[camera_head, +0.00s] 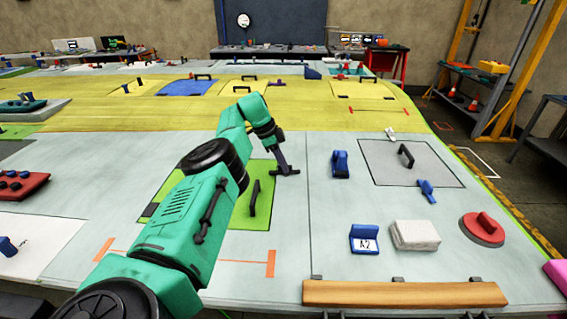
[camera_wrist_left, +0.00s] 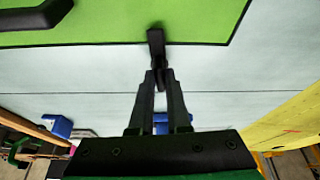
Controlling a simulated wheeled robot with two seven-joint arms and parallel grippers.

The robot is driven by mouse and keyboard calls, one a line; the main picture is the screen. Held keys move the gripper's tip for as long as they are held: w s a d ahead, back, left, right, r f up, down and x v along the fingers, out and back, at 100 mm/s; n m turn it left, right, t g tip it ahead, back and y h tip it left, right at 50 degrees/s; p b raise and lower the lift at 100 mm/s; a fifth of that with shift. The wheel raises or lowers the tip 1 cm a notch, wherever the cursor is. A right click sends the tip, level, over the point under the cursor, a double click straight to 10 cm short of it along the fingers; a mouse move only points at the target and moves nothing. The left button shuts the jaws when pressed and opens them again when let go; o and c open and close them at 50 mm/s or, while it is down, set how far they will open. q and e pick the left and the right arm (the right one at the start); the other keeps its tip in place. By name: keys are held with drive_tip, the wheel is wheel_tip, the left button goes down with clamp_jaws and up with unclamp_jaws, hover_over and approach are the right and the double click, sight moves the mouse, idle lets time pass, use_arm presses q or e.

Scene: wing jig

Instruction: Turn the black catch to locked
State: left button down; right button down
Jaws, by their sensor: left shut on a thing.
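The black catch (camera_wrist_left: 156,42) sits at the edge of the green panel (camera_wrist_left: 110,24) in the left wrist view. Its top end overlaps the panel's edge, and its lower part runs down between my fingers, roughly square to that edge. My left gripper (camera_wrist_left: 160,82) is shut on it, and the fingers hide part of it. In the head view my left gripper (camera_head: 284,168) is low at the right side of the green panel (camera_head: 262,222). The catch is hard to tell from the dark fingers there. My right gripper is not in view.
A black handle (camera_head: 254,198) stands on the green panel. To the right are a blue block (camera_head: 340,164), a grey panel (camera_head: 385,165) with a black handle, a blue A2 holder (camera_head: 364,238), a white stack (camera_head: 415,235) and a red disc (camera_head: 477,232). The pale surface between is clear.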

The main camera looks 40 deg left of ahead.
sight(276, 171)
use_arm(q)
drive_tip(key=c, duration=0.9)
unclamp_jaws()
drive_tip(key=shift+s, duration=0.15)
drive_tip(key=shift+a+r+b, duration=0.2)
drive_tip(key=shift+r+b, duration=0.15)
drive_tip(key=shift+b, duration=0.05)
drive_tip(key=v, duration=0.4)
drive_tip(key=shift+s+r, duration=0.1)
drive_tip(key=shift+r, duration=0.3)
drive_tip(key=p+v, duration=0.5)
drive_tip(key=v, duration=0.4)
drive_tip(key=shift+s, duration=0.15)
drive_tip(key=shift+a+f, duration=0.1)
